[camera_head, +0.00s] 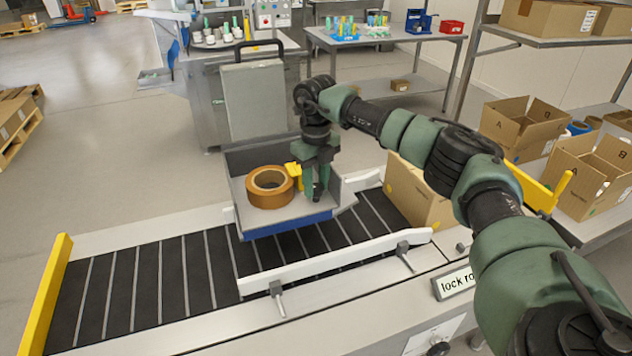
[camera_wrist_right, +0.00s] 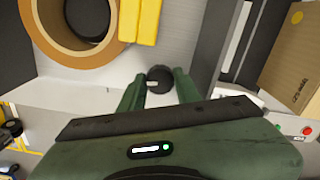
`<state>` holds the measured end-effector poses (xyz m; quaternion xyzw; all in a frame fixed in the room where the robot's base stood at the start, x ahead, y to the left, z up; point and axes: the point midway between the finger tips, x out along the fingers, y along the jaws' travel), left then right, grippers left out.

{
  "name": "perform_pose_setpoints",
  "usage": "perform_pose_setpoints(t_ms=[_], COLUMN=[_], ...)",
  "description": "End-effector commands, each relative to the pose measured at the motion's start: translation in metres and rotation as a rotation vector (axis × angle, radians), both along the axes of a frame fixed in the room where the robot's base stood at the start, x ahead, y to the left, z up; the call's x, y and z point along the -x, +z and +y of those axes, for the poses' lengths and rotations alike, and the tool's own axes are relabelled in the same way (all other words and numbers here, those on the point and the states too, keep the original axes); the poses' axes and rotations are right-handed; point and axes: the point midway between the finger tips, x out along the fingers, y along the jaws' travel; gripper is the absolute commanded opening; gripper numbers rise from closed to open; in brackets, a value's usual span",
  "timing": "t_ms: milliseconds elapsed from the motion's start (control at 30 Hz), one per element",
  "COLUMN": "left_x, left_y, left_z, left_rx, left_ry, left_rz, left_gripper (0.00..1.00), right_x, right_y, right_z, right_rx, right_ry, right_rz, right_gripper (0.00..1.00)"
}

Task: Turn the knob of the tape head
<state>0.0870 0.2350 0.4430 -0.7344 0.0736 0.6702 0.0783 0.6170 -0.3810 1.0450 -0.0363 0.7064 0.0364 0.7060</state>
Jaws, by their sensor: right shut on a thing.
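The tape head (camera_head: 288,222) is a grey open housing with a blue lower edge, sitting over the conveyor. Inside it are a brown tape roll (camera_head: 270,187) and a yellow block (camera_head: 295,172); the roll (camera_wrist_right: 62,25) and block (camera_wrist_right: 139,20) also show in the right wrist view. A small round black knob (camera_wrist_right: 159,74) sits between the fingers there. My right gripper (camera_head: 318,185) points down into the housing, right of the roll, and is shut on the knob; its fingers (camera_wrist_right: 160,88) flank it. In the head view the fingers hide the knob. My left gripper is not in view.
The black roller conveyor (camera_head: 150,290) has white side rails and yellow end guards. A closed carton (camera_head: 418,192) stands on it right of the tape head. A lock sign (camera_head: 455,283) is at the front. Open cartons (camera_head: 522,122) stand on the right-hand table.

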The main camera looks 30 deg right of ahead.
Motion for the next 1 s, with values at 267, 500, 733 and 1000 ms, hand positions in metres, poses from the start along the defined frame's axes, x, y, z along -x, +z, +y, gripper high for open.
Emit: perform_pose_setpoints(t_ms=[267, 500, 733, 1000], left_x=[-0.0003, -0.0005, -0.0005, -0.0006], left_y=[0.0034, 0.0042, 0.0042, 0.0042], left_z=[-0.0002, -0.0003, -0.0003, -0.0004], left_rx=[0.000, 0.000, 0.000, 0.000], left_ry=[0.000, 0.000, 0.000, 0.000], left_rz=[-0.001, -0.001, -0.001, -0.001], left_gripper=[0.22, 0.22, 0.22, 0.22], right_x=[-0.0007, -0.0008, -0.0008, -0.0008], right_y=[0.0014, 0.0013, 0.0012, 0.0013], right_z=[-0.0006, -0.0005, -0.0006, -0.0006], right_rx=[0.000, 0.000, 0.000, 0.000], right_ry=[-0.141, -0.192, -0.200, -0.199], right_rz=[-0.003, -0.003, -0.003, -0.004], right_gripper=[0.00, 0.00, 0.00, 0.41])
